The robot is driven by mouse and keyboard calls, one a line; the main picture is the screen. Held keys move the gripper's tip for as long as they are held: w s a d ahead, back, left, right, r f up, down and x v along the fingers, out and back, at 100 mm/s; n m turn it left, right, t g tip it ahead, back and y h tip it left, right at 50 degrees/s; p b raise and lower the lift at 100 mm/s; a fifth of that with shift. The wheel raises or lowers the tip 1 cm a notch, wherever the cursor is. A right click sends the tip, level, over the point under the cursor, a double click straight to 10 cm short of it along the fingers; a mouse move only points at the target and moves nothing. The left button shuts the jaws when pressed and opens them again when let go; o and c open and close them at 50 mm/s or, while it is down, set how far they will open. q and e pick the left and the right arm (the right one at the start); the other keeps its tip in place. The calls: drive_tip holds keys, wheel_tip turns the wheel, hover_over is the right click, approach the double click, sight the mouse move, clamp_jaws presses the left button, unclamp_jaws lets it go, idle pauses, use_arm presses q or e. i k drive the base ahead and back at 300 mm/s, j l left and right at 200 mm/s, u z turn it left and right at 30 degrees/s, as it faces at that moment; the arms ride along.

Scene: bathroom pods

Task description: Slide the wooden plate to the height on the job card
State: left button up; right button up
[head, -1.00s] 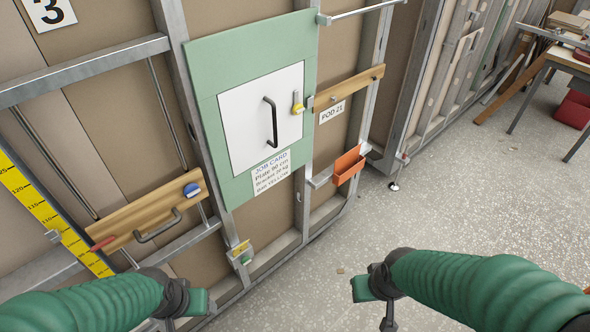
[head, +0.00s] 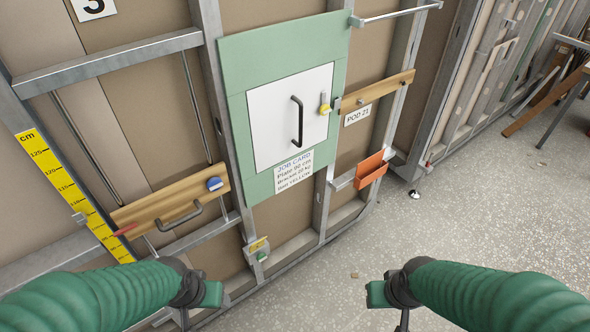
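The wooden plate (head: 160,203) with a grey bar handle (head: 180,217) and a blue knob (head: 214,184) sits on two vertical rods at left. A red pointer (head: 125,229) at its left end lies near the lower part of the yellow cm scale (head: 70,190). The job card (head: 294,172), below the white panel, reads plate 90 cm. My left gripper (head: 198,305) is below the plate, apart from it. My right gripper (head: 390,305) is over the floor at right, touching nothing. Their finger gaps are not clear.
A white panel (head: 270,125) with a black handle is set in a green board (head: 238,60). An orange bin (head: 370,170) and a wooden rail (head: 375,92) stick out at right. A small yellow-tagged fitting (head: 258,246) sits low on the frame.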

sight(141, 216)
drive_tip(key=i+u, duration=0.2)
drive_tip(key=u, duration=0.2)
drive_tip(key=i+u, duration=0.15)
drive_tip(key=u, duration=0.25)
drive_tip(key=i+l+u, duration=0.15)
drive_tip(key=u, duration=0.25)
